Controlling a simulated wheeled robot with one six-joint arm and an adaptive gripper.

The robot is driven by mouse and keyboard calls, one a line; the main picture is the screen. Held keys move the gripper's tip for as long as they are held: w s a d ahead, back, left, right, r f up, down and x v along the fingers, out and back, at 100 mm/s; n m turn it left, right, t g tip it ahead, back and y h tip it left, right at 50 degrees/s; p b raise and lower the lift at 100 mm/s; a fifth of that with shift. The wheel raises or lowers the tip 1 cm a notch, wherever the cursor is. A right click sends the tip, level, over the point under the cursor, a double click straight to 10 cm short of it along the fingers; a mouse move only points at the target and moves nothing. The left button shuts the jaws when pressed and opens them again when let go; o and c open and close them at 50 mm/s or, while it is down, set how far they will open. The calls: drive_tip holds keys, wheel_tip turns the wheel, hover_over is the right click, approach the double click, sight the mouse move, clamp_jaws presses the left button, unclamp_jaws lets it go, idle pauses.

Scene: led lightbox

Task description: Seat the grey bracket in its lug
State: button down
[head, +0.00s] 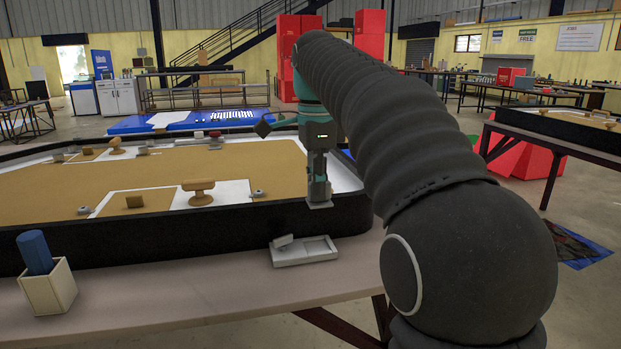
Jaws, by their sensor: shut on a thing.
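My gripper (318,192) points down at the right end of the lightbox's black front wall. It is shut on a small light grey piece (320,205), seemingly the grey bracket, which shows just under the fingertips. Whether this piece touches the wall or the lug I cannot tell. The lug is not clearly seen; the fingers and wall may hide it. Other small grey fittings sit by the white panel inside the lightbox, one at its right (258,193) and one at its left (83,210).
The lightbox's black front wall (140,238) stands on the table (190,300). In front lie a light grey tray (306,251) with a small grey block and a cream cup (49,290) holding a blue cylinder (35,252). Tan knobs stand inside the lightbox. My arm hides the right side.

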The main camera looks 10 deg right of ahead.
sight(314, 204)
drive_tip(key=shift+a, duration=0.25)
drive_tip(key=shift+f, duration=0.15)
drive_tip(key=shift+f+b, duration=2.15)
drive_tip(key=shift+f, duration=1.55)
drive_tip(key=shift+f, duration=0.85)
drive_tip(key=c, duration=1.1)
unclamp_jaws()
drive_tip(key=shift+o, duration=0.2)
wheel_tip(314, 204, up, 6)
drive_tip(key=p, duration=0.4)
drive_tip(key=shift+f+p, duration=0.2)
drive_tip(key=shift+p, duration=0.1)
drive_tip(key=shift+r, duration=1.15)
